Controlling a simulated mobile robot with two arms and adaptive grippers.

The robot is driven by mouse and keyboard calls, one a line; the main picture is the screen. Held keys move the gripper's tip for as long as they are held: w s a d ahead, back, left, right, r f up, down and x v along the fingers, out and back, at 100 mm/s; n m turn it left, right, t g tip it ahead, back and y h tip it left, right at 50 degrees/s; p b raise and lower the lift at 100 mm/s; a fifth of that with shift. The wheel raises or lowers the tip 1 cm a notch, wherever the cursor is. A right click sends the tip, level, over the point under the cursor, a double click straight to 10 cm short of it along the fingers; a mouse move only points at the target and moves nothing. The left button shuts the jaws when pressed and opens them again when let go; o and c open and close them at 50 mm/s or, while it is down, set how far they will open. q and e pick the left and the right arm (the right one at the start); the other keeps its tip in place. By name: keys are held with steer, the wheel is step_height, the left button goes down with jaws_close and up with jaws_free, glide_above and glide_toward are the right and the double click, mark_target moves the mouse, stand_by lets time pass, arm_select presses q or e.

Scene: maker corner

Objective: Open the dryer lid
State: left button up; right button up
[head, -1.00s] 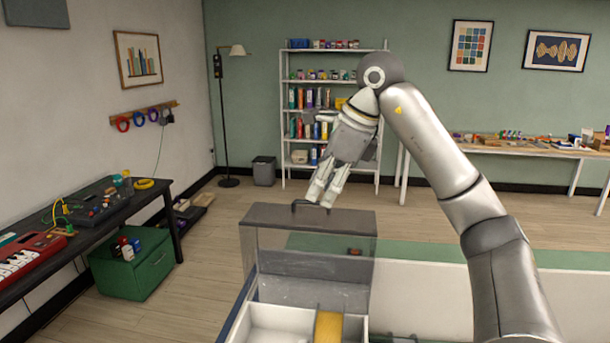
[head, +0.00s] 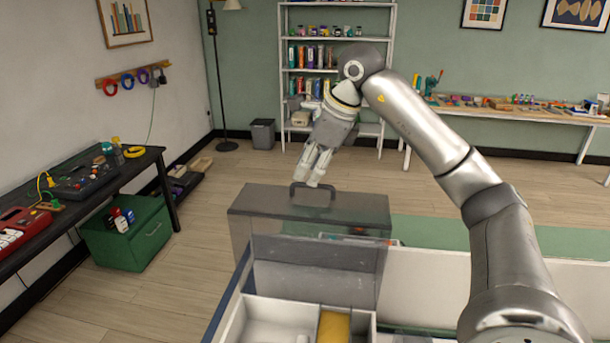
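The dryer is a grey box (head: 255,205) in the middle of the head view. Its flat lid looks closed, with a dark arched handle (head: 333,192) on top. My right gripper (head: 308,181) points down at the handle from above. Its two pale fingers show a narrow gap between them. The fingertips overlap the top of the handle in the picture; I cannot tell whether they touch it. Nothing shows held between them. My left gripper is out of view.
A clear panel (head: 315,270) and a white tray with compartments (head: 270,322) stand in front of the dryer. Open wooden floor lies behind the dryer.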

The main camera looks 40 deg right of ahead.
mark_target(305, 185)
steer(key=shift+x, duration=1.2)
steer(key=shift+w+a+f, duration=0.1)
steer(key=shift+w+f, duration=0.05)
steer(key=shift+f, duration=0.2)
jaws_close()
